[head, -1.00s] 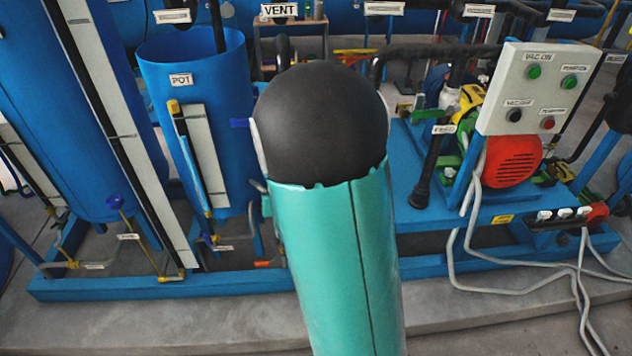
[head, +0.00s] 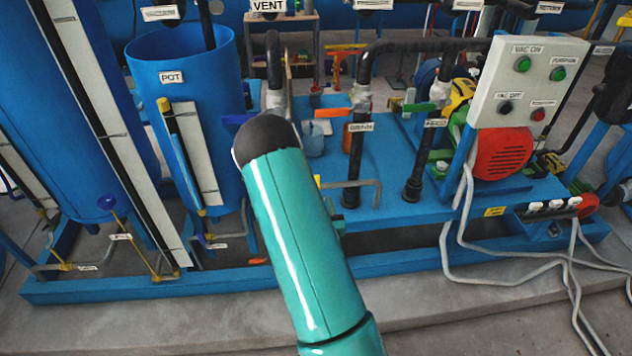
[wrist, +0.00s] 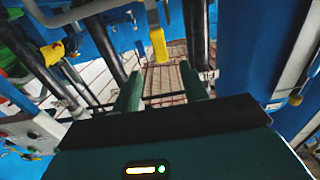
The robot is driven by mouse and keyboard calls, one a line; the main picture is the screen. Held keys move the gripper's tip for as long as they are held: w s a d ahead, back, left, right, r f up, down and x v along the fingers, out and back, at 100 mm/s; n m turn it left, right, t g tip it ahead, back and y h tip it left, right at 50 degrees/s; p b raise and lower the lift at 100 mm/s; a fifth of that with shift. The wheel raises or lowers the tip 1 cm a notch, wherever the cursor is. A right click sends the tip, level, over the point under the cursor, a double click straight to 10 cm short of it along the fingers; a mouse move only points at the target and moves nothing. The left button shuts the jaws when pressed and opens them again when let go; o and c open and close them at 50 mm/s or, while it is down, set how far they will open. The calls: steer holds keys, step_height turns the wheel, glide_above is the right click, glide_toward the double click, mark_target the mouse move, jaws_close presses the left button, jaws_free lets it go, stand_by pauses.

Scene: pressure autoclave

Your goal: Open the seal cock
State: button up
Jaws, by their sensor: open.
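My gripper (wrist: 161,74) is open, with two dark green fingers apart and nothing between their tips. A yellow lever handle (wrist: 159,45) hangs just beyond the fingertips in the wrist view, roughly in line with the gap. Another yellow handle (wrist: 52,53) shows at the left. No seal cock label is readable, so I cannot tell which handle is the seal cock. In the head view my teal arm hides the gripper. A blue lever (head: 238,119) shows beside the arm's dark end, and an orange handle (head: 258,261) sits low by the skid.
The blue POT tank (head: 190,70) stands left of my arm. Vertical black pipes labelled DRAIN (head: 353,165) and FEED (head: 420,160) rise at the right. A white control box (head: 525,85) stands near a red motor (head: 503,153). Grey cables (head: 455,220) hang to the floor.

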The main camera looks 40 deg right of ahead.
steer(key=x, duration=1)
steer(key=shift+w+d, duration=0.15)
steer(key=shift+d, duration=0.05)
jaws_close()
